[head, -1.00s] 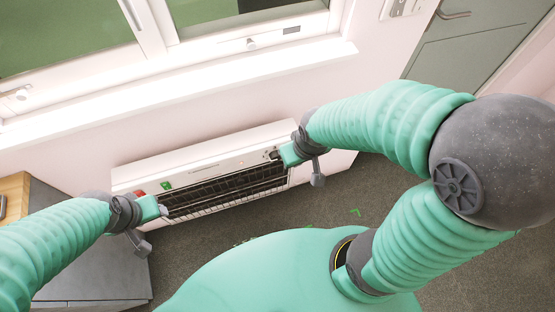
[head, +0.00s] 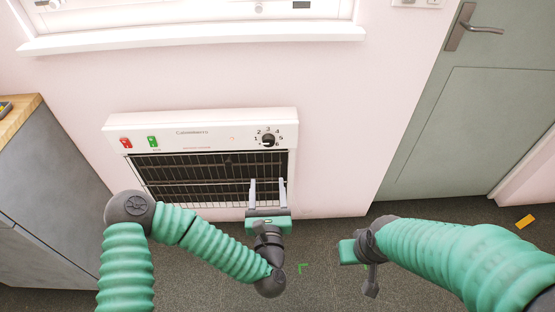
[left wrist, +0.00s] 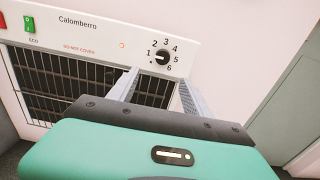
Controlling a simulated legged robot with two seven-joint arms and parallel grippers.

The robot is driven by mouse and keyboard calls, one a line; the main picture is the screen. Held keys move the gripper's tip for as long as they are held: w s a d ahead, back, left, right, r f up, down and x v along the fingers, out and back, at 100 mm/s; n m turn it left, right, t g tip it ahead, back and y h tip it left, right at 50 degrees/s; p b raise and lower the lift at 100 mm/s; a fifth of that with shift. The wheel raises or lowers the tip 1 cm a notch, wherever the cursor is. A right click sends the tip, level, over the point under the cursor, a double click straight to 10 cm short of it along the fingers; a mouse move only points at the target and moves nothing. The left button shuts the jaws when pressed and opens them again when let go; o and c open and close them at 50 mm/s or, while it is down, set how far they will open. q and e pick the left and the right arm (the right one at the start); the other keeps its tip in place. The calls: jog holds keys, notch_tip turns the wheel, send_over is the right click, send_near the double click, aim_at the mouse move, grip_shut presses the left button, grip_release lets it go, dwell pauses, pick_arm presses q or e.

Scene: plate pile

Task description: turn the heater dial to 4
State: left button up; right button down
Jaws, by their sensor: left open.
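The white wall heater (head: 200,125) has a black dial (head: 268,141) at the right of its top panel, with numbers 1 to 6 around it. The dial also shows in the left wrist view (left wrist: 163,58); a small light mark sits on its left side, but I cannot tell its exact setting. My left gripper (head: 267,182) is open and empty, its two fingers pointing up just below the dial, in front of the grille. In the left wrist view its fingertips (left wrist: 158,80) are spread below the dial. My right gripper (head: 348,252) is low to the right, away from the heater; its fingers are unclear.
Red (head: 126,143) and green (head: 153,142) switches are at the panel's left. A window sill (head: 190,40) is above. A grey cabinet (head: 50,170) stands left, a grey-green door (head: 450,130) right. The wall right of the heater is clear.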

aim_at(269, 143)
pick_arm(q)
jog(key=w+b, duration=0.1)
jog(key=w, duration=0.4)
jog(key=w+b, duration=0.1)
jog(key=w, duration=0.9)
jog(key=shift+d+b, duration=0.3)
jog(key=shift+b, duration=0.1)
jog(key=shift+w+a, duration=0.1)
jog(key=shift+w, duration=0.25)
jog(key=shift+c, duration=0.2)
jog(key=shift+c, duration=1.1)
grip_shut()
